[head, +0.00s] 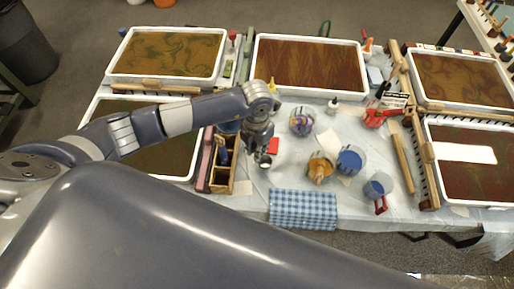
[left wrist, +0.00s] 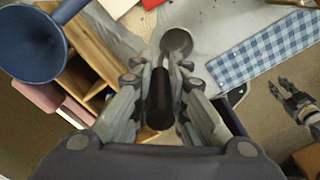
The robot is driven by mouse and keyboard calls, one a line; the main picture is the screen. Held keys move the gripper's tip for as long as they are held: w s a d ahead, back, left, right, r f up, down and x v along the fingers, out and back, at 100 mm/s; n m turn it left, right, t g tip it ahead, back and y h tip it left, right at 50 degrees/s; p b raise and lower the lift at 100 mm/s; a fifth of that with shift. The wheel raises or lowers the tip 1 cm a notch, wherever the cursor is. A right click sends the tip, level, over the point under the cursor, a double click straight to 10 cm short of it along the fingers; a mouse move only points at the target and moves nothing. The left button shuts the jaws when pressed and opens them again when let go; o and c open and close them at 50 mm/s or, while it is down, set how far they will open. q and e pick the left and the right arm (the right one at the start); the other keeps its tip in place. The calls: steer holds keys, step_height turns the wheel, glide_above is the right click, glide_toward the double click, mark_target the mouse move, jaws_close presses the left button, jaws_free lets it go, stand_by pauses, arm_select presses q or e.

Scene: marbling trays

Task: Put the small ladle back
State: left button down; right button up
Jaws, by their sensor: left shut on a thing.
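My left gripper (head: 260,148) is over the table beside a wooden compartment box (head: 232,178). In the left wrist view, the left gripper (left wrist: 160,75) is shut on the dark handle of the small ladle (left wrist: 160,100). The ladle's round grey bowl (left wrist: 177,42) points away beyond the fingertips; it also shows below the gripper in the head view. The box (left wrist: 92,50) lies left of the ladle in the wrist view, with open compartments. My right gripper (left wrist: 283,88) shows at the wrist view's right edge, its fingers apart and empty.
A blue funnel-shaped thing (left wrist: 30,45) is close to the gripper's left in the wrist view. A blue checked cloth (head: 302,209) lies at the table's front. Jars with blue (head: 349,160) and orange (head: 320,168) contents stand right. Marbling trays (head: 308,90) line the back and sides.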

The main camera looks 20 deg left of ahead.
arm_select(q)
steer(key=shift+f, duration=0.9)
arm_select(e)
steer(key=shift+r, duration=0.45)
steer(key=shift+a, duration=0.1)
arm_select(q)
steer(key=shift+f, duration=0.15)
steer(key=c, duration=1.6)
jaws_free()
arm_select(e)
steer(key=shift+a+f, duration=0.15)
steer(key=shift+a, duration=0.05)
